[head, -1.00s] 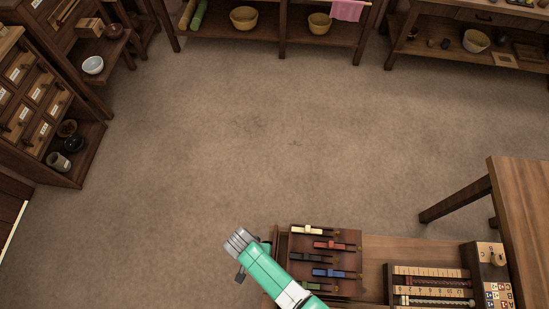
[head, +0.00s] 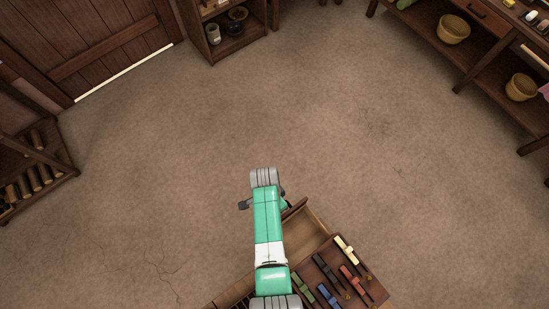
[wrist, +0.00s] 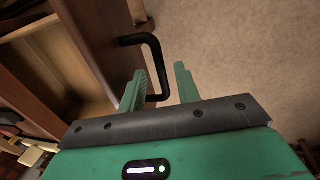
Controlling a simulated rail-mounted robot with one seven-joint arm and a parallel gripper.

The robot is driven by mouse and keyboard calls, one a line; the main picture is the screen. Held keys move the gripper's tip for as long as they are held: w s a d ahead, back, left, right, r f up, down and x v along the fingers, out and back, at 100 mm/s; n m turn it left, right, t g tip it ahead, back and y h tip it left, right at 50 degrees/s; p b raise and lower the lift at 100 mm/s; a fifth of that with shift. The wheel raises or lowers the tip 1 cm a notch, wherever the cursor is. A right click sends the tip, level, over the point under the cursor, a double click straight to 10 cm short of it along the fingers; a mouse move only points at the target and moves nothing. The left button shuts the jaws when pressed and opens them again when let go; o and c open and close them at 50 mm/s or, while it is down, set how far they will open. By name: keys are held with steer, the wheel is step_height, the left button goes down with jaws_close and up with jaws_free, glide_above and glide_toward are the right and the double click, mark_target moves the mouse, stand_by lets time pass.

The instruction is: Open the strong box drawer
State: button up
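A wooden drawer stands pulled out, its pale inside (head: 303,236) showing beside my arm in the head view. In the wrist view its brown front panel (wrist: 98,45) and open inside (wrist: 38,75) are on the left. A black bent handle (wrist: 155,55) stands out from the front panel. My gripper (wrist: 160,69) is open, its two green fingers on either side of the handle's outer bar, with a gap to the right finger. Contact with the left finger is unclear. The strong box body is not clearly distinguishable.
A brown board (head: 340,272) with several coloured clips lies beside the drawer. The floor (head: 180,150) ahead is clear. A plank door (head: 85,40) is at the upper left, a rack (head: 35,170) at the left, and shelves with bowls (head: 453,29) at the upper right.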

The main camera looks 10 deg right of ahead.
step_height(320, 180, up, 8)
steer(key=w+p, duration=0.1)
steer(key=p, duration=0.1)
steer(key=shift+a+f, duration=0.15)
steer(key=shift+a, duration=0.2)
steer(key=shift+w, duration=0.1)
